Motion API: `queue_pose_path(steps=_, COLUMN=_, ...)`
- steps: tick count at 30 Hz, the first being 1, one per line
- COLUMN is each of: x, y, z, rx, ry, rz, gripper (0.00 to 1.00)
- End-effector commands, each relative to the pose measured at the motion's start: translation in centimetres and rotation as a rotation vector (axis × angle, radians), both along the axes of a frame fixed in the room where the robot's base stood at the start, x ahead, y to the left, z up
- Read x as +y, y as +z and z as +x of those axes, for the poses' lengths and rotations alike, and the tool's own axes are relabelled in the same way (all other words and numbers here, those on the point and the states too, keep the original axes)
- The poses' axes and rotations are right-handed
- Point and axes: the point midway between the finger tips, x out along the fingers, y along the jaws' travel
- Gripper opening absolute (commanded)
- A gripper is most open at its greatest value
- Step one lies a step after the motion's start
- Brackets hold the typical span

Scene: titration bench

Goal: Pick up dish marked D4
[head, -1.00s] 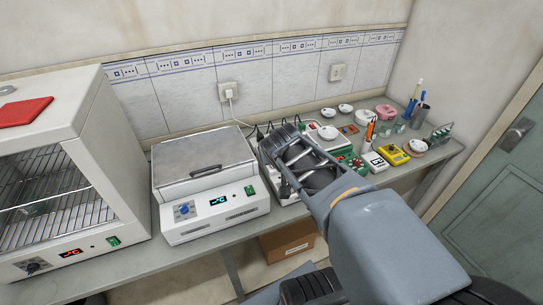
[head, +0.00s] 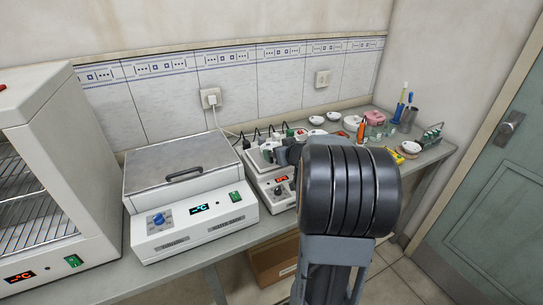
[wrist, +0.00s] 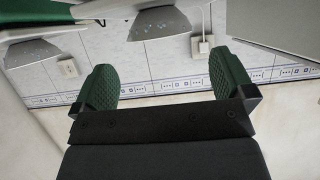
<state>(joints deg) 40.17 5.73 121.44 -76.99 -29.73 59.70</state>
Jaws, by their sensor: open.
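Several small white dishes stand on the bench in the head view. Two are at the back (head: 316,120) (head: 333,116), one is near the pink-lidded jar (head: 352,122), and one is at the right (head: 411,147). Their marks are too small to read there, so I cannot tell which is D4. My gripper (wrist: 161,66) is open and empty, with green pads apart. In the head view my arm hides most of it.
A lidded water bath (head: 190,210) stands left of my arm, with a glass-fronted oven (head: 40,170) beyond it. A jar (head: 374,118), pens (head: 402,100) and a tube rack (head: 432,134) crowd the right end.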

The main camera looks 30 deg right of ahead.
Motion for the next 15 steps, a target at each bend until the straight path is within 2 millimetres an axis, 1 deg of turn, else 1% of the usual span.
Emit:
queue_pose_path(steps=1, x=-0.1, y=-0.4, z=0.6, rx=0.0, ry=0.001, rz=0.0, gripper=1.0)
queue_pose_path(steps=3, x=-0.1, y=-0.7, z=1.2, rx=0.0, ry=0.001, rz=0.0, gripper=1.0)
queue_pose_path(steps=10, x=-0.3, y=-1.2, z=2.3, rx=0.001, ry=0.0, rz=-0.001, gripper=1.0)
queue_pose_path(steps=15, x=-0.5, y=-2.2, z=4.4, rx=0.0, ry=0.001, rz=0.0, gripper=1.0)
